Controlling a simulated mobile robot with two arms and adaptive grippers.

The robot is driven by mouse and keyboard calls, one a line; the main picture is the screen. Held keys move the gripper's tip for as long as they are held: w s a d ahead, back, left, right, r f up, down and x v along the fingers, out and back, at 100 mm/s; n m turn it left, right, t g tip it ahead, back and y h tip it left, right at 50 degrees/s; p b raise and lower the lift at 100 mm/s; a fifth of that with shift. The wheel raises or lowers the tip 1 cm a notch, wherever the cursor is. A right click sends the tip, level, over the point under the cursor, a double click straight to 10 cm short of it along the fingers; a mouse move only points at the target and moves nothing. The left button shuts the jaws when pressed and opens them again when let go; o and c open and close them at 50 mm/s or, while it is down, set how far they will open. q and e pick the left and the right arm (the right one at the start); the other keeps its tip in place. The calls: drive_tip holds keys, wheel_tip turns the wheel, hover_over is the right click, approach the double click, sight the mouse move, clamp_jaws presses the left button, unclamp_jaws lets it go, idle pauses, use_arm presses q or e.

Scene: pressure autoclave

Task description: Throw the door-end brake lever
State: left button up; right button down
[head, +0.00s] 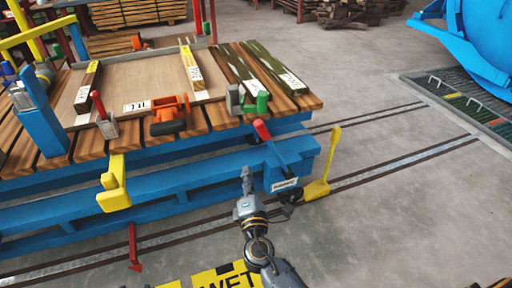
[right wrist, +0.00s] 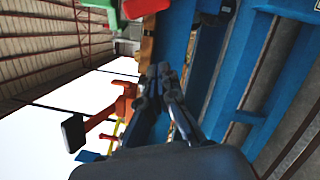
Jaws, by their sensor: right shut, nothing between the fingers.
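In the head view, a lever with a red grip (head: 262,130) and a dark shaft stands tilted at the near right end of the blue cart (head: 215,180). A white label plate (head: 284,185) sits on the blue end below it; its text is too small to read surely. My right gripper (head: 247,178) is shut and empty, pointing up just left of the label plate and below the red grip, apart from the grip. In the right wrist view the shut fingers (right wrist: 160,80) lie beside blue beams. A red part (right wrist: 145,8) shows at the top there; I cannot tell whether it is the grip.
The cart deck carries planks, an orange clamp (head: 170,115) and a green clamp (head: 256,103). A yellow paddle-like part (head: 322,170) stands right of the lever. A yellow bracket (head: 114,185) hangs at the cart's side.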

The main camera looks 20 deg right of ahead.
use_arm(q)
drive_tip(key=shift+s+a+f+g+y+p, duration=0.15)
drive_tip(key=shift+s+a+f+g, duration=0.1)
drive_tip(key=shift+s+f+g, duration=0.35)
drive_tip(key=shift+s+a+f+g+y+p, duration=0.1)
drive_tip(key=shift+s+a+f+g+p, duration=0.15)
drive_tip(key=shift+s, duration=0.6)
drive_tip(key=shift+s+a+f+g+y+p, duration=0.1)
drive_tip(key=shift+s+a+f+g, duration=0.15)
drive_tip(key=shift+s+f+g, duration=0.35)
use_arm(e)
drive_tip(key=w+d+r, duration=0.2)
drive_tip(key=w+d, duration=0.3)
drive_tip(key=w, duration=0.5)
drive_tip(key=shift+d+r, duration=0.25)
drive_tip(key=shift+r, duration=0.05)
use_arm(q)
drive_tip(key=shift+s+r, duration=0.15)
drive_tip(key=shift+r, duration=0.1)
